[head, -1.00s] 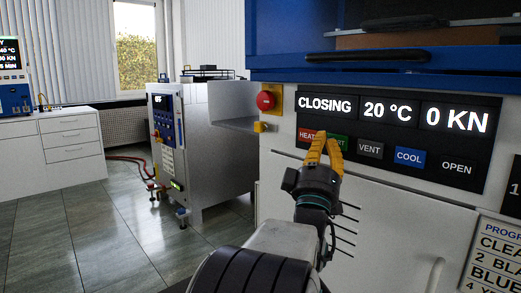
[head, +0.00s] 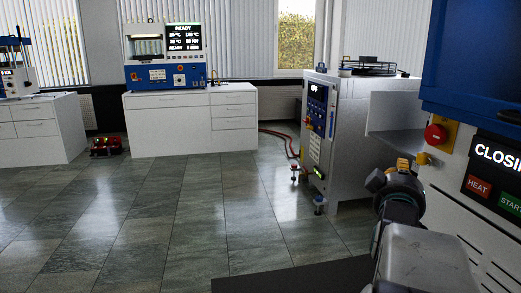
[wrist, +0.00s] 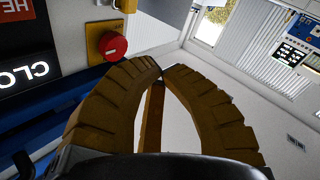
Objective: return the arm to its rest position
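My arm reaches in from the lower right of the head view. My gripper (head: 403,164) is partly hidden behind its own wrist and shows only a bit of its yellow fingers, a little left of the press's red emergency button (head: 436,134). In the wrist view the two ribbed yellow fingers of my gripper (wrist: 162,72) curve together and their tips meet. Nothing shows between them.
The blue and white press with its display (head: 496,156) and HEAT button (head: 478,187) stands close at the right. A grey cabinet machine (head: 345,140) stands behind my gripper. A white bench (head: 190,120) is farther back. The tiled floor (head: 150,220) at left is open.

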